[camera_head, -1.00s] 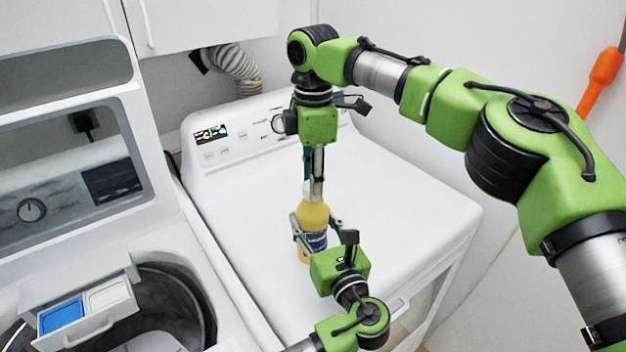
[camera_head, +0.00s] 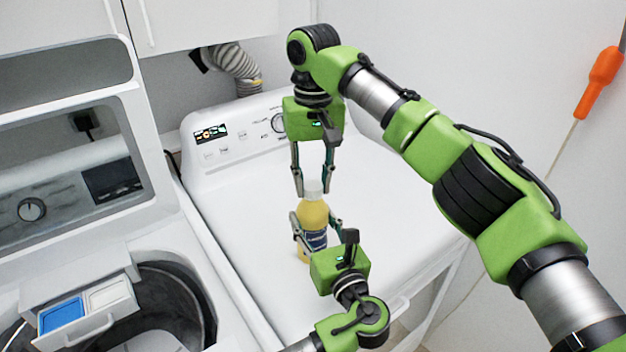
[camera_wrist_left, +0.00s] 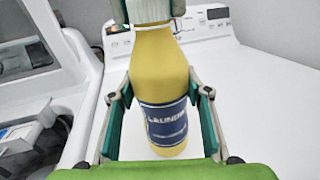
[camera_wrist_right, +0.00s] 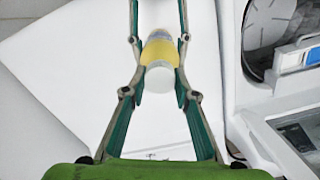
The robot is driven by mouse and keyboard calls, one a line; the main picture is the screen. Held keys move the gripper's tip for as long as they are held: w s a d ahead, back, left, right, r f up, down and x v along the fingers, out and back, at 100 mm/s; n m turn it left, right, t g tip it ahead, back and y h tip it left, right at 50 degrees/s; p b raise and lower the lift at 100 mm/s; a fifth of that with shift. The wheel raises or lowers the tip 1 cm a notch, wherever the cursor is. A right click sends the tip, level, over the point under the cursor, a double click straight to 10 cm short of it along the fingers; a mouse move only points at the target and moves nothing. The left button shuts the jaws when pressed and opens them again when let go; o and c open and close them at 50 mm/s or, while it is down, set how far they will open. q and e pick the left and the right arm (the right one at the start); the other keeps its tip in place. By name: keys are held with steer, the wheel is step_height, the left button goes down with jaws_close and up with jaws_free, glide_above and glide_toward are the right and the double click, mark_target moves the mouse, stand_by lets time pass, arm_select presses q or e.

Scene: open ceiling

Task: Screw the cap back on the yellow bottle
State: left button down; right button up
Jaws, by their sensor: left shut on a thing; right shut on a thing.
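The yellow bottle (camera_head: 313,214) with a blue label stands upright on the white machine's top in the head view. It fills the middle of the left wrist view (camera_wrist_left: 158,75). My left gripper (camera_head: 314,220) is shut on the bottle's body from the front. The white cap (camera_head: 313,187) sits at the bottle's top; in the right wrist view the cap (camera_wrist_right: 160,79) lies between the finger pads. My right gripper (camera_head: 313,192) points down from above and is shut on the cap. The pads partly hide the cap, and I cannot see its thread.
The white machine (camera_head: 400,215) under the bottle has a clear top and a control panel (camera_head: 245,135) at the back. An open washer with a detergent drawer (camera_head: 85,310) stands at the left. An orange-handled tool (camera_head: 600,80) is by the right wall.

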steer(key=shift+a+m, duration=0.1)
steer(key=shift+m, duration=0.6)
steer(key=o, duration=1.2)
steer(key=shift+o, duration=0.2)
steer(key=shift+r, duration=0.1)
steer(key=shift+r, duration=2.2)
steer(key=shift+c, duration=0.4)
steer(key=n, duration=0.1)
steer(key=r+n, duration=0.1)
steer(key=n, duration=0.3)
steer(key=shift+w+r, duration=0.1)
steer(key=shift+r, duration=0.3)
steer(key=n, duration=0.1)
steer(key=r+n, duration=0.1)
steer(key=n, duration=0.3)
steer(key=shift+r, duration=0.3)
